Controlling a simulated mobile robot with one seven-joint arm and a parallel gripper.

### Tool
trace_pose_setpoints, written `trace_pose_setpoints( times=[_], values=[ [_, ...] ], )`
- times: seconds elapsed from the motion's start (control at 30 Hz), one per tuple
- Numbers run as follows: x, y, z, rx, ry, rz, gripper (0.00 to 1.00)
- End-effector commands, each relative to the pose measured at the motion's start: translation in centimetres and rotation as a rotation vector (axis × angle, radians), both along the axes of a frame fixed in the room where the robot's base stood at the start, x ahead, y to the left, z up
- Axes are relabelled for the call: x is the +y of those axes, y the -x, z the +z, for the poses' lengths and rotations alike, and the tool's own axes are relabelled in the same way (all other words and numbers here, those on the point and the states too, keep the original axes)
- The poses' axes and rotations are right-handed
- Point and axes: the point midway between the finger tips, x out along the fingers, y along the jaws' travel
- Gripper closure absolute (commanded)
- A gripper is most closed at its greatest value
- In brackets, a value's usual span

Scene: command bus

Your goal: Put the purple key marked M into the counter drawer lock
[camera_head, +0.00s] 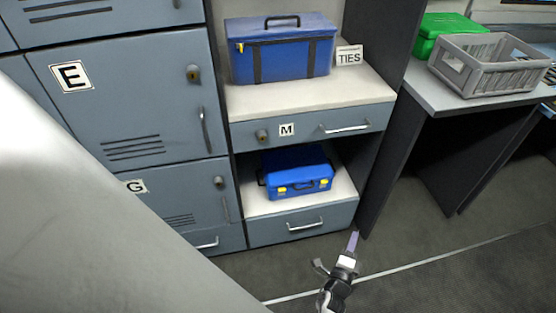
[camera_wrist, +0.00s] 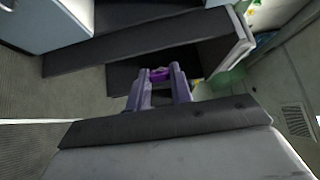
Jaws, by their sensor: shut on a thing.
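The counter drawer (camera_head: 360,122) is closed. It has a label M (camera_head: 287,130), a round lock (camera_head: 262,136) at its left and a bar handle at its right. My gripper (camera_head: 353,236) is low in the head view, in front of and to the right of the counter, well apart from the lock. In the wrist view my gripper (camera_wrist: 160,74) is shut on the purple key (camera_wrist: 159,73), which shows between its two lavender fingertips. The key's mark cannot be read, and its shaft is not clear in either view.
A blue toolbox (camera_head: 283,55) and a TIES sign (camera_head: 349,56) stand on the counter top. A blue case (camera_head: 299,178) sits on the shelf below. Lockers E and G are at left. A dark upright panel (camera_head: 385,150) borders the counter at right. A grey crate (camera_head: 487,66) stands on a side table.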

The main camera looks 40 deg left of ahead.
Motion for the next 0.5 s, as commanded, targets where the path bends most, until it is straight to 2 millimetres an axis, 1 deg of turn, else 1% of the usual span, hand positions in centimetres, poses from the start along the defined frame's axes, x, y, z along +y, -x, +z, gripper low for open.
trace_pose_setpoints(
  times=[0.03, 0.1, 0.2, 0.4, 0.5],
  values=[
    [1.7, -0.3, 0.7, -0.002, -0.003, 0.038, 0.94],
    [3.7, -0.5, 1.7, 0.001, -0.002, 0.085, 0.94],
    [6.1, -0.6, 3.2, 0.005, -0.001, 0.146, 0.94],
    [10.1, -0.5, 5.9, 0.011, 0.0, 0.255, 0.94],
    [11.6, -0.3, 7.1, 0.013, 0.0, 0.301, 0.95]
  ],
)
